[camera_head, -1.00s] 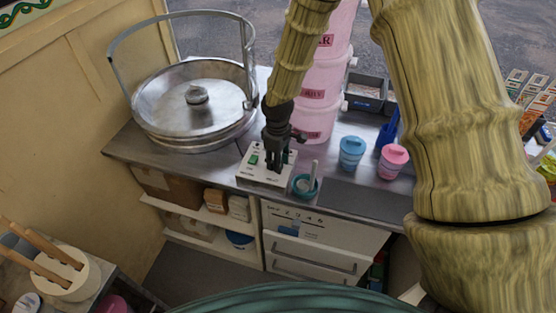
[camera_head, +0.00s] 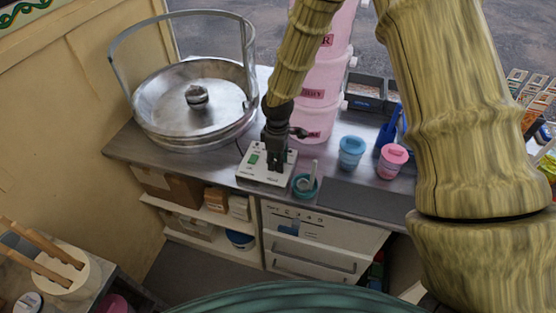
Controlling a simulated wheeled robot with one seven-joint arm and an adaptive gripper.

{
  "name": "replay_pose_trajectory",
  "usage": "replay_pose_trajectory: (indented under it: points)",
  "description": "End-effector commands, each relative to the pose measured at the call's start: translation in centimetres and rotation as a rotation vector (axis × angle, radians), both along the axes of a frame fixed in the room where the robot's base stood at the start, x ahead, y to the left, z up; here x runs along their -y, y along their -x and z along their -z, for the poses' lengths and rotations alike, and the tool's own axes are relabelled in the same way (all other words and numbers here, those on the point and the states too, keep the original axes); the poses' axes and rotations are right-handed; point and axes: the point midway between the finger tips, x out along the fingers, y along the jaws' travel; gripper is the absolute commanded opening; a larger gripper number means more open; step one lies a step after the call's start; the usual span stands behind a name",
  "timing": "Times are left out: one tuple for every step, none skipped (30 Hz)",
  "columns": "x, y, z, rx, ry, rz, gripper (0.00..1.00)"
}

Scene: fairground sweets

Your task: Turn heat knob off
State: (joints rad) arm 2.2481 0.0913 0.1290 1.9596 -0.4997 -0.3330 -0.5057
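The control box (camera_head: 257,174) is a small pale box with a green switch (camera_head: 253,159) on its top. It stands on the metal counter in front of the cotton candy machine (camera_head: 190,125). My gripper (camera_head: 274,167) points down over the right part of the box, with its fingertips at or just above the top face. The fingers look close together, but their gap is too small to judge. The heat knob cannot be made out; my gripper covers that part of the box.
Tall pink containers (camera_head: 318,80) rise behind my gripper. The counter's front edge (camera_head: 215,183) is close to the box.

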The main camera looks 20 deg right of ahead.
Motion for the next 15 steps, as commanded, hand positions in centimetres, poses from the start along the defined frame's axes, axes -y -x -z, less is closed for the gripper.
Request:
replay_pose_trajectory:
  points:
    - [0.04,0.01,0.00,-0.001,0.001,0.000,0.39]
    - [0.04,0.01,0.00,-0.001,0.001,0.000,0.44]
    - [0.04,0.01,0.00,-0.001,0.001,0.000,0.51]
    - [0.03,0.01,0.00,-0.001,0.001,0.000,0.55]
    - [0.03,0.01,0.00,-0.001,0.001,0.000,0.55]
    - [0.02,0.01,0.00,-0.001,0.001,0.000,0.55]
    - [0.02,0.01,0.00,-0.001,0.001,0.000,0.55]
    - [0.01,0.01,0.00,-0.001,0.001,0.000,0.55]
    - [0.00,0.01,0.00,-0.001,0.001,0.000,0.55]
    - [0.00,0.01,0.00,-0.001,0.001,0.000,0.55]
    - [-0.01,0.01,0.00,-0.001,0.001,0.000,0.55]
    - [-0.01,0.01,-0.01,-0.001,0.001,0.000,0.55]
    - [-0.01,0.01,-0.04,0.000,0.000,0.000,0.55]
    - [-0.01,0.01,-0.10,0.000,0.000,0.000,0.55]
    - [-0.01,-0.01,-0.23,0.000,0.000,0.000,0.55]
